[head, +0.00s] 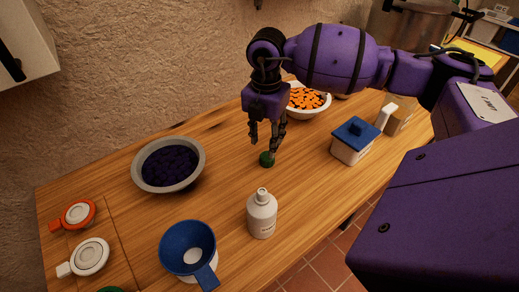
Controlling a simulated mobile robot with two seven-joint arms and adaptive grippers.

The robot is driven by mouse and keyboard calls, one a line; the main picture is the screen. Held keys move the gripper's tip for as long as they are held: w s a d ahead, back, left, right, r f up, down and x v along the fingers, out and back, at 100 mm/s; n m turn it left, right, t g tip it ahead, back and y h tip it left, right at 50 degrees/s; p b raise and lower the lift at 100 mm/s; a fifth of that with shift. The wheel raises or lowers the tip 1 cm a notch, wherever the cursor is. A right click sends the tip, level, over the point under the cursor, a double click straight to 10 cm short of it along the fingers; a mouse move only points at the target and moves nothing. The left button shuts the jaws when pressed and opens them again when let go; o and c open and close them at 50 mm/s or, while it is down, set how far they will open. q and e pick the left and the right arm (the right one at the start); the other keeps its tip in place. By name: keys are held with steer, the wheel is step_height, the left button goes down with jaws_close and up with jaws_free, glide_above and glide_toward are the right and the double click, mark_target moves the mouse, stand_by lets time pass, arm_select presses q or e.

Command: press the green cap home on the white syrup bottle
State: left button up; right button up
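The white syrup bottle (262,214) stands upright near the table's front edge, with a bare white neck on top. A green cap (267,159) lies on the table behind it, apart from the bottle. My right gripper (266,148) points down just over the cap, its fingers spread with a gap between them. The fingertips are close to the cap; I cannot tell whether they touch it. My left gripper is out of view.
A blue funnel (188,246) is left of the bottle, and a grey bowl of dark fruit (140,180) is behind it. A bowl of orange pieces (327,107) and a blue-lidded box (342,151) are right. Clamp lids (78,213) lie far left.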

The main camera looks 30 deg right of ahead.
mark_target(264, 154)
steer(key=shift+s+f, duration=0.3)
steer(key=shift+f, duration=0.9)
steer(key=f, duration=0.1)
steer(key=w+f, duration=0.1)
steer(key=f, duration=0.1)
steer(key=shift+w+f, duration=0.1)
steer(key=shift+f, duration=0.2)
steer(key=shift+d+f, duration=0.1)
steer(key=shift+f, duration=0.4)
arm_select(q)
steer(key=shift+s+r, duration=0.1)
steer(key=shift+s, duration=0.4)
arm_select(e)
steer(key=shift+c, duration=0.5)
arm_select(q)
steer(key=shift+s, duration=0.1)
arm_select(e)
steer(key=c, duration=0.8)
